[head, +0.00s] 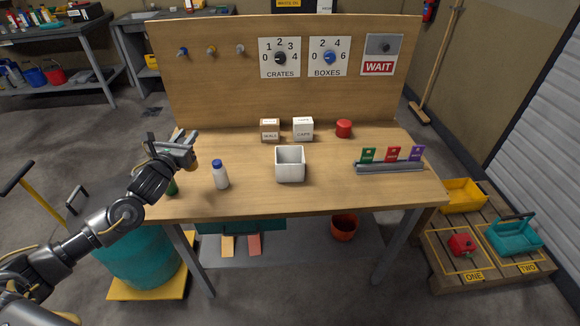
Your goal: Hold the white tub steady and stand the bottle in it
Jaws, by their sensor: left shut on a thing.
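The white tub (290,166) is a square, open-topped box. It stands upright near the middle of the wooden bench, and no gripper touches it. A white bottle (221,178) with a blue cap stands upright on the bench to the left of the tub, apart from it. My left gripper (187,139) is over the bench's left end, left of the bottle and away from the tub. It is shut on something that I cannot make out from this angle. A small green thing (172,187) shows below my left wrist, mostly hidden. My right gripper is not in view.
Two small boxes, one brown (270,130) and one white (303,129), and a red cylinder (344,128) stand behind the tub. A rack (390,168) with coloured tags is at the right. The bench front between tub and rack is clear.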

